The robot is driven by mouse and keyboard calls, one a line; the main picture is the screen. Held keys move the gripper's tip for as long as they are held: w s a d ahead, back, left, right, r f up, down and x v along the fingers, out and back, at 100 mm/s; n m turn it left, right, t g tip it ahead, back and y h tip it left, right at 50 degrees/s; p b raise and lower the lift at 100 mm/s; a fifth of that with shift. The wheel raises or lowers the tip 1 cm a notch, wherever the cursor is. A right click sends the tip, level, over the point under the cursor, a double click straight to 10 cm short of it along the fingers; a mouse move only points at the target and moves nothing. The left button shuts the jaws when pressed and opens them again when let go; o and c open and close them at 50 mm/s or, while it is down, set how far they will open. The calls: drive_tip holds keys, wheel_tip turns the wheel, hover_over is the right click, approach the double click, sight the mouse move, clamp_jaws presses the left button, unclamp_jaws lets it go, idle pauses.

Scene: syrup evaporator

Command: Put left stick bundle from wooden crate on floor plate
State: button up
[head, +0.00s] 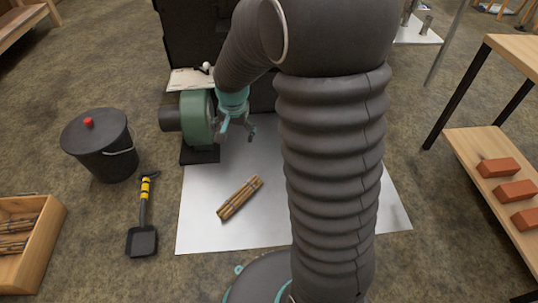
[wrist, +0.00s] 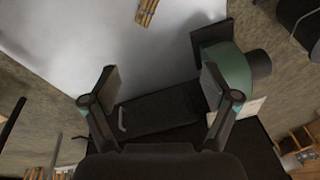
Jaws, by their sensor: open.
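One stick bundle (head: 240,198) lies flat on the pale floor plate (head: 205,225), tilted diagonally, and it also shows at the top of the wrist view (wrist: 147,11). The wooden crate (head: 42,243) stands at the lower left of the head view, cut off by the frame, with more sticks (head: 14,235) in it. My gripper (head: 237,130) is in the air beside the green blower, apart from the bundle. In the wrist view its fingers (wrist: 160,90) are spread with nothing between them.
A green blower (head: 197,117) stands by a dark evaporator body (head: 190,40). A lidded black bucket (head: 100,145) and a shovel (head: 143,225) are left of the plate. A wooden shelf (head: 475,150) with orange bricks (head: 515,190) is at right. My arm hides part of the plate.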

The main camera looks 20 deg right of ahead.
drive_tip(key=s+r+n+t, duration=0.1)
drive_tip(key=s+r+n, duration=0.1)
drive_tip(key=s+r, duration=0.3)
drive_tip(key=s+r+n+t, duration=0.1)
drive_tip(key=s+r, duration=0.4)
drive_tip(key=s, duration=0.6)
drive_tip(key=s+r+n+t, duration=0.1)
drive_tip(key=s+r+n, duration=0.3)
drive_tip(key=s, duration=0.4)
drive_tip(key=shift+v, duration=0.8)
drive_tip(key=shift+w+r, duration=0.1)
drive_tip(key=shift+w, duration=0.05)
